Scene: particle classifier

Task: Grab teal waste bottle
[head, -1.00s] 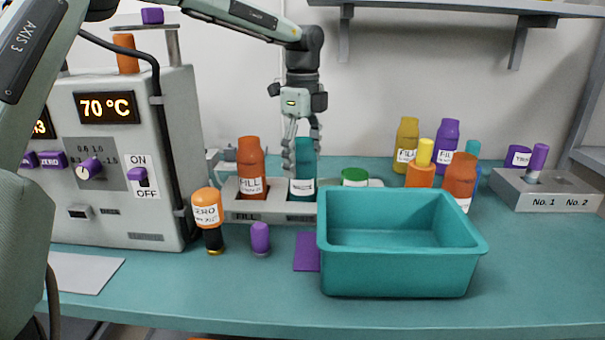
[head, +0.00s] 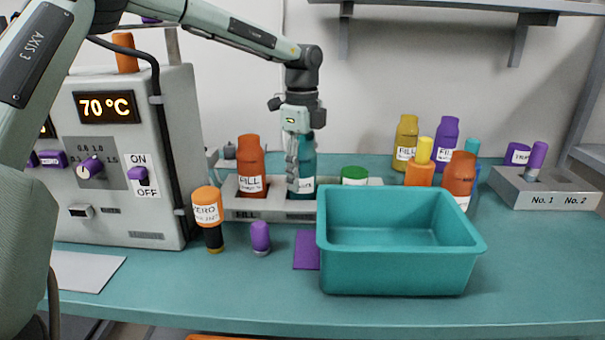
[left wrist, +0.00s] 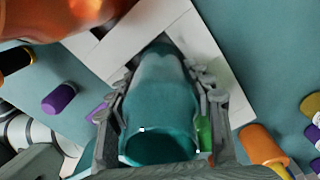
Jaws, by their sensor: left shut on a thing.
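The teal bottle (head: 307,163) stands upright in the grey rack (head: 275,213), right of the orange FILL bottle (head: 251,163). My left gripper (head: 293,172) is around it from above, with fingers partly hiding it and its label. In the left wrist view the teal bottle (left wrist: 160,105) lies between the two fingers of my gripper (left wrist: 160,110), which touch it on both sides. My right gripper is not in view.
A teal bin (head: 400,270) stands in front, right of the rack. A green-capped container (head: 355,176) is right of the bottle. An orange-topped ZERO bottle (head: 207,207) and a purple-capped item (head: 260,237) stand front left. Several bottles stand at the right.

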